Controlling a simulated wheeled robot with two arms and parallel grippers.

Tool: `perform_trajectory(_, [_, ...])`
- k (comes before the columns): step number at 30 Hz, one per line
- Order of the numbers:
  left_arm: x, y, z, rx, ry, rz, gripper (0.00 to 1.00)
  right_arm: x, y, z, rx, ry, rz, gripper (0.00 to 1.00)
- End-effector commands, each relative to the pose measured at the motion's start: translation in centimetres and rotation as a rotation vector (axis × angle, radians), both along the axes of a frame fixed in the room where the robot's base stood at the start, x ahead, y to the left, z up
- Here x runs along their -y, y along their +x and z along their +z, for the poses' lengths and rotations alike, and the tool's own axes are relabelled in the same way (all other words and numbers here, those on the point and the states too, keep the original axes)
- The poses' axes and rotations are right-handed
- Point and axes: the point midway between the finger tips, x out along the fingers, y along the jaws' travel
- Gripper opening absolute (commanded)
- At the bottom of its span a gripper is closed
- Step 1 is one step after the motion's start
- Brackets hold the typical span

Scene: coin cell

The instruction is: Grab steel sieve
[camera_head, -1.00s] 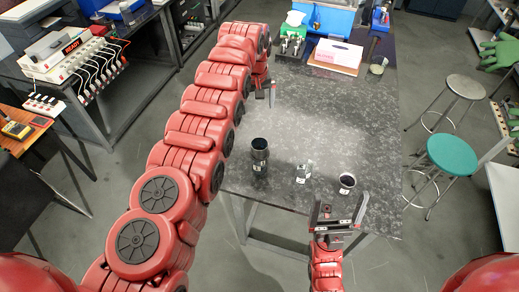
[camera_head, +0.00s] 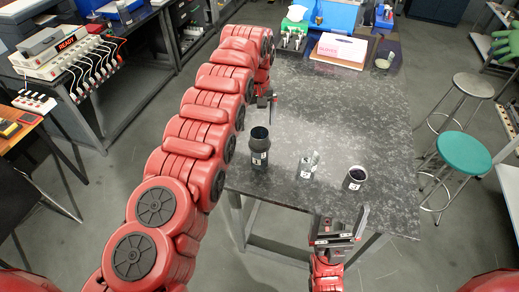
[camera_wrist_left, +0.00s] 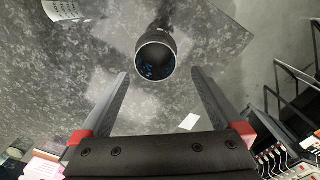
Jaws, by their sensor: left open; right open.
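Three small labelled items stand on the dark speckled table (camera_head: 382,130): a tall dark cylinder (camera_head: 259,156), a clear or metallic piece (camera_head: 307,166) in the middle, and a short dark cup (camera_head: 353,179). I cannot tell for sure which is the steel sieve. My left gripper (camera_head: 267,99) is open and empty behind the tall cylinder. In the left wrist view a round dark container (camera_wrist_left: 156,57), seen into its open top, lies beyond and between the spread fingers (camera_wrist_left: 160,88), apart from them. My right gripper (camera_head: 338,228) is open and empty at the table's front edge.
At the table's back stand a pink-and-white box (camera_head: 340,50), a blue bin (camera_head: 335,14), a green-and-white tissue box (camera_head: 296,20) and a glass beaker (camera_head: 383,62). Stools (camera_head: 463,153) stand to the right.

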Motion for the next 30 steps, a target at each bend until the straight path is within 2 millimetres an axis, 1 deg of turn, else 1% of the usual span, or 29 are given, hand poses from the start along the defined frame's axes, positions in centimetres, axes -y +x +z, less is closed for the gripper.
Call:
perform_trajectory(5, [-0.1,0.0,-0.3,-0.001,0.004,0.002,1.0,0.0,0.0,0.6,0.001,0.0,0.0,1.0])
perform_trajectory(11, [0.3,-0.3,-1.2,-0.002,-0.001,0.001,1.0,0.0,0.0,1.4,0.001,0.0,0.0,1.0])
perform_trajectory(12, [0.6,-0.5,-1.6,-0.005,0.0,-0.002,1.0,0.0,0.0,2.3,0.0,0.0,0.0,1.0])
perform_trajectory(15, [0.8,-0.7,-2.8,-0.005,0.0,0.0,1.0,0.0,0.0,3.1,0.001,0.0,0.0,1.0])
perform_trajectory(18, [0.8,-0.7,-4.2,-0.006,0.002,-0.001,1.0,0.0,0.0,3.4,0.001,0.0,0.0,1.0])
perform_trajectory(21, [0.7,-0.6,-4.9,-0.001,0.002,0.0,1.0,0.0,0.0,3.5,0.001,0.0,0.0,1.0])
perform_trajectory(27, [0.7,-0.6,-5.1,0.0,0.001,0.0,1.0,0.0,0.0,3.4,0.0,0.0,0.0,1.0])
perform_trajectory(29, [0.7,-0.6,-5.1,0.0,0.001,0.0,0.91,0.0,0.0,3.4,0.0,0.0,0.0,1.0])
perform_trajectory(30, [0.7,-0.6,-5.1,0.0,0.001,0.0,0.84,0.0,0.0,3.4,0.0,0.0,0.0,1.0])
